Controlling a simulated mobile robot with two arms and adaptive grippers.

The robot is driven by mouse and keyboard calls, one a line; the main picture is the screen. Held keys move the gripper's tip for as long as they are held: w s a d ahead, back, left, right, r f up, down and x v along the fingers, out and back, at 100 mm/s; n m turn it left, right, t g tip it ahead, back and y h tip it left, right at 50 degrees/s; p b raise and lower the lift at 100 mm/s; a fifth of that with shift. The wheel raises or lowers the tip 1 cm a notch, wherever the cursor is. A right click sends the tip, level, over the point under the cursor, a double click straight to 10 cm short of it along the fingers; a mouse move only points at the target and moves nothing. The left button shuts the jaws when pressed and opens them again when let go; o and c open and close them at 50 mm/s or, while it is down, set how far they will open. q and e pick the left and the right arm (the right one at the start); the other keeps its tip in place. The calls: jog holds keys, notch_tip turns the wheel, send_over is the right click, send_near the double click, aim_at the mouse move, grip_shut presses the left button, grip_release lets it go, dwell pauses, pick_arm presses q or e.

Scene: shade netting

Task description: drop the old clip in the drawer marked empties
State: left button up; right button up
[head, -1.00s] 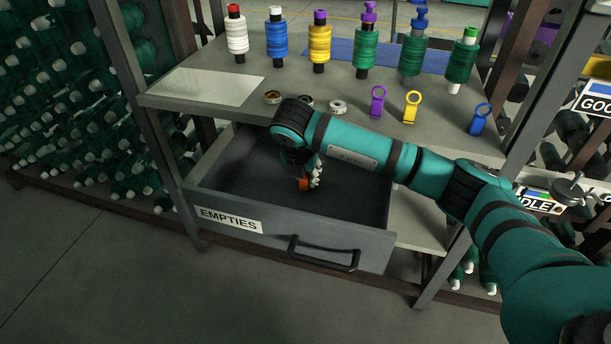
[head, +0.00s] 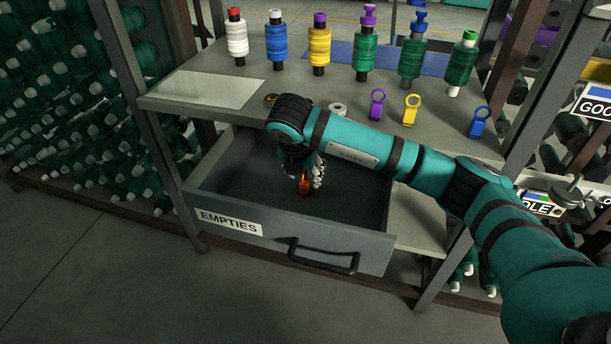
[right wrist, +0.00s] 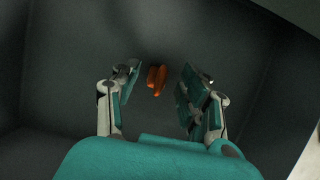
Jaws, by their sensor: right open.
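The old clip, small and orange (head: 304,185), is inside the open grey drawer (head: 280,234) labelled EMPTIES. My right gripper (head: 306,177) points down into the drawer. In the right wrist view its fingers (right wrist: 158,88) are open, and the orange clip (right wrist: 157,79) shows between them, with a gap on both sides. I cannot tell whether the clip rests on the drawer floor or is just above it. The rest of the drawer floor in view is bare. My left gripper is not in view.
Above the drawer is a grey shelf (head: 215,104) with a row of thread spools (head: 319,46). Purple (head: 376,104), yellow (head: 410,109) and blue (head: 479,121) clips stand there. Small rings lie near its front edge. My right arm passes over this edge.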

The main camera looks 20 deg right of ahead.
pick_arm(q)
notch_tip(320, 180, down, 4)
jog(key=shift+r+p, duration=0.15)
jog(key=shift+p, duration=0.25)
pick_arm(e)
jog(key=v, duration=0.9)
dwell(0.3)
